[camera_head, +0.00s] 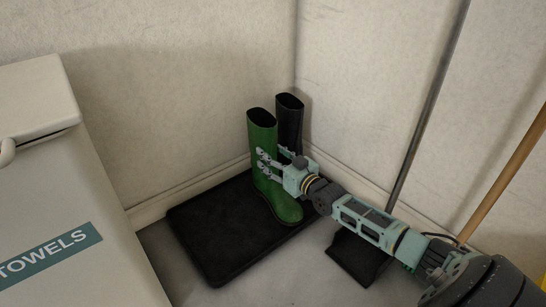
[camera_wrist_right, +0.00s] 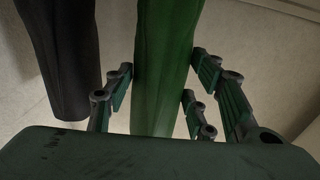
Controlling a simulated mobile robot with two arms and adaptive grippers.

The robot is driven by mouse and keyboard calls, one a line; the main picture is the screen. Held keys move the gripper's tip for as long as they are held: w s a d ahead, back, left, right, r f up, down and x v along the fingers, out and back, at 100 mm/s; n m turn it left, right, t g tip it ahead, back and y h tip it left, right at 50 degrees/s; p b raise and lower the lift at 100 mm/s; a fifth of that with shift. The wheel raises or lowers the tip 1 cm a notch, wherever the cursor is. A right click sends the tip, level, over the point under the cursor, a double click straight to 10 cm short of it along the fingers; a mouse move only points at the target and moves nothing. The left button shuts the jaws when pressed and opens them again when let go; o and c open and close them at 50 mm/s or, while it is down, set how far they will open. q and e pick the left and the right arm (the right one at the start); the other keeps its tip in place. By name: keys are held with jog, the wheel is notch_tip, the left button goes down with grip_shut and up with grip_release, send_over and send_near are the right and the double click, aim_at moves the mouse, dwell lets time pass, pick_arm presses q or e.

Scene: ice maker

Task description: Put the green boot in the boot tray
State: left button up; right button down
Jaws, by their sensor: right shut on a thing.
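The green boot (camera_head: 263,140) stands upright in the head view, its foot over the right part of the black boot tray (camera_head: 205,225). I cannot tell for sure whether its sole touches the tray. My right gripper (camera_head: 268,166) is shut on the shaft of the green boot, coming from the right. In the right wrist view the green boot (camera_wrist_right: 165,60) runs between the fingers of my right gripper (camera_wrist_right: 160,98). My left gripper is not in view.
A black boot (camera_head: 290,125) stands just behind the green one, near the wall corner. The left part of the tray is bare. A towel bin (camera_head: 75,190) stands at the left. A dark dustpan-like piece (camera_head: 357,258) with a long grey pole (camera_head: 425,120) is at the right.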

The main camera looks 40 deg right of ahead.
jog(key=c, duration=0.8)
grip_release()
jog(key=shift+o, duration=0.2)
jog(key=shift+s+r, duration=0.1)
jog(key=shift+s, duration=0.1)
jog(key=s+p, duration=0.8)
jog(key=s, duration=0.3)
jog(key=shift+s+d, duration=0.3)
jog(key=shift+d, duration=0.05)
